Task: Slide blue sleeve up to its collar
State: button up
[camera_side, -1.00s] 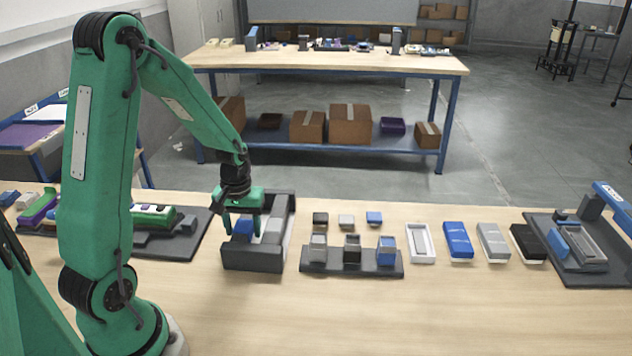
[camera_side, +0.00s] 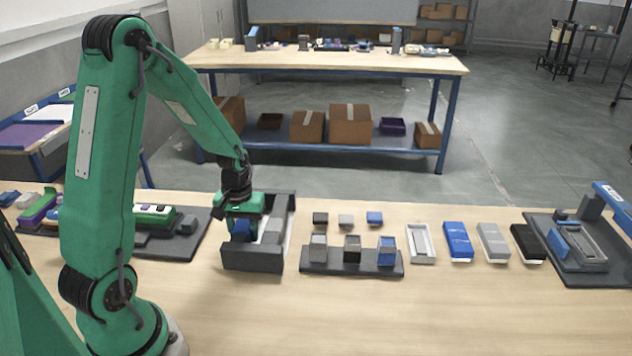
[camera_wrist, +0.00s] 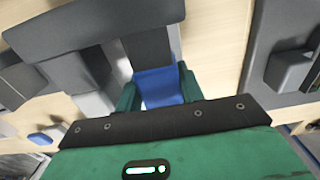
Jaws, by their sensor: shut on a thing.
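The blue sleeve (camera_side: 241,228) sits in a dark open frame (camera_side: 253,258), just behind its front wall. My gripper (camera_side: 241,226) reaches down into the frame and is shut on the blue sleeve. In the wrist view, the blue sleeve (camera_wrist: 160,86) shows between my two green fingers (camera_wrist: 157,92), with one finger at each side. A dark grey block (camera_wrist: 149,50) lies beyond the sleeve in that view, close to it. I cannot tell which part is the collar. The sleeve's lower part and its fit on any column are hidden.
To the right are a dark rack (camera_side: 350,270) of several blocks, flat cases (camera_side: 458,240) and a dark fixture (camera_side: 590,275). A dark tray (camera_side: 172,248) lies left. The table's front is bare.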

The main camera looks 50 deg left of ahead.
jog(key=shift+w+a, duration=0.1)
jog(key=shift+w, duration=0.05)
jog(key=shift+w+a, duration=2.45)
jog(key=o, duration=0.7)
jog(key=shift+r, duration=0.1)
jog(key=shift+r, duration=3.4)
